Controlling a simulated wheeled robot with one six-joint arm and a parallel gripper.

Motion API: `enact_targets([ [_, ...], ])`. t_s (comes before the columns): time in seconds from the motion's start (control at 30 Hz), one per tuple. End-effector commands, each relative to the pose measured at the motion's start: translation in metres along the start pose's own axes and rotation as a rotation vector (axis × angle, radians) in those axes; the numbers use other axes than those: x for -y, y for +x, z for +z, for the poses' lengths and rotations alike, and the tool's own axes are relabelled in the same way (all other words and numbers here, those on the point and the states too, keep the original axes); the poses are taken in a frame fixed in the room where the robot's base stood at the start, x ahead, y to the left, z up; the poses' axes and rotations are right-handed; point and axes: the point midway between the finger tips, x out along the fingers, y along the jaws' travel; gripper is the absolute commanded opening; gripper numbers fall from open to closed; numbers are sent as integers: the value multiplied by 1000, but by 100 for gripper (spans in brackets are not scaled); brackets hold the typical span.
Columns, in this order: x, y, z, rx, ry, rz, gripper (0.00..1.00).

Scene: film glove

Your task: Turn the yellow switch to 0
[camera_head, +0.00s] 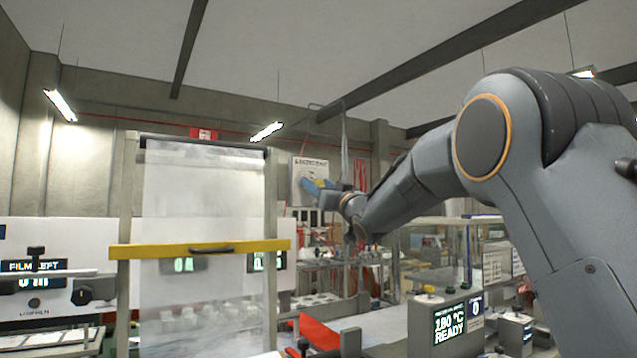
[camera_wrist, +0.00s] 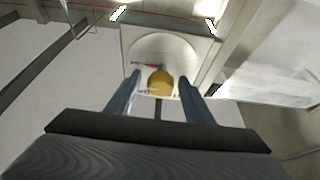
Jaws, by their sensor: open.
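The yellow switch (camera_wrist: 161,84) is a rounded knob on a pale round dial of a white panel (camera_wrist: 205,45). A thin red mark shows beside the knob, but no 0 can be read. My gripper (camera_wrist: 160,88) is open, with one bluish finger on each side of the knob in the wrist view. Gaps show between the fingers and the knob; I cannot tell how deep they reach around it. In the head view the white panel (camera_head: 310,166) hangs at the back, and my gripper (camera_head: 322,188) is in front of it, partly hiding the dial.
A film frame with a yellow bar (camera_head: 200,248) stands at the left in the head view. A display unit reading 180 °C READY (camera_head: 452,322) stands low at the right, near a clear-walled case (camera_head: 440,255). The space right before the panel looks free apart from my arm.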

Motion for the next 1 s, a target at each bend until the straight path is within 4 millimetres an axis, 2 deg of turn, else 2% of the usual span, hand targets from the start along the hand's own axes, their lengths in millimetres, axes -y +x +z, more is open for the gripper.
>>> enact_targets([
  [0.23, 0, 1, 1, 1, 0, 0, 48],
  [0.5, 0, 1, 0, 1, 0, 1, 6],
  [0.77, 0, 0, 1, 1, -25, -10, 7],
  [1.0, -1, 0, 2, 0, -137, -55, 7],
])
